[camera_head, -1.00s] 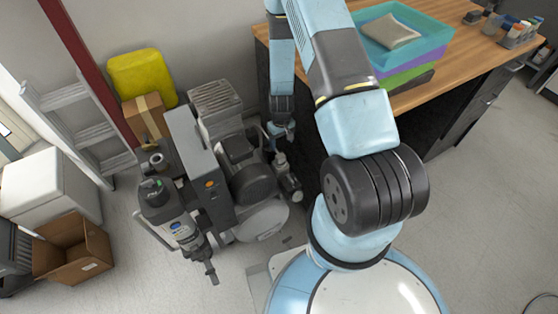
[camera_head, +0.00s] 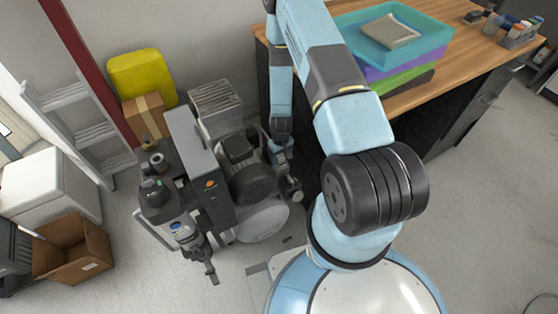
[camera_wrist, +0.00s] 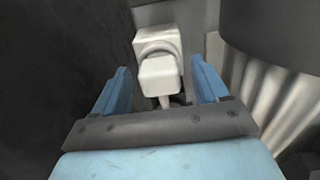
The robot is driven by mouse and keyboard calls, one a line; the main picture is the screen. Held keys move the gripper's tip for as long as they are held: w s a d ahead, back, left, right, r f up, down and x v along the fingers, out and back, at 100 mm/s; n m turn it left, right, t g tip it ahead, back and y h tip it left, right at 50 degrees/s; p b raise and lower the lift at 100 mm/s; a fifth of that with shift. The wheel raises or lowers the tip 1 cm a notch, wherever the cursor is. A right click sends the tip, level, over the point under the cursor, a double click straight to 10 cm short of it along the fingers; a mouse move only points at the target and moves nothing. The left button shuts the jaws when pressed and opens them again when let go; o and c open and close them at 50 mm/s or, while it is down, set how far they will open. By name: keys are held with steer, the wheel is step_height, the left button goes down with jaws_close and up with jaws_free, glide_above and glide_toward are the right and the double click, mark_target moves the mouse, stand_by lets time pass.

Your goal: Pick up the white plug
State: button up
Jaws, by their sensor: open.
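The white plug (camera_wrist: 159,75) shows in the wrist view, a pale blocky piece with a round collar at its far end and a narrow stem at its near end. My gripper (camera_wrist: 163,85) is open, with one blue finger on each side of the plug. A gap shows on both sides, and the jaws do not grip it. In the head view my gripper (camera_head: 283,152) is low beside the compressor, and the plug cannot be made out there.
The grey compressor (camera_head: 258,185) stands left of my gripper. A desk (camera_head: 465,60) with stacked trays (camera_head: 440,38) is at the right. A yellow container (camera_head: 142,75) and cardboard boxes (camera_head: 75,250) are at the left.

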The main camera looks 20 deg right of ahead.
steer(key=shift+f, duration=0.25)
steer(key=shift+c, duration=0.2)
steer(key=c, duration=1)
steer(key=shift+r, duration=0.1)
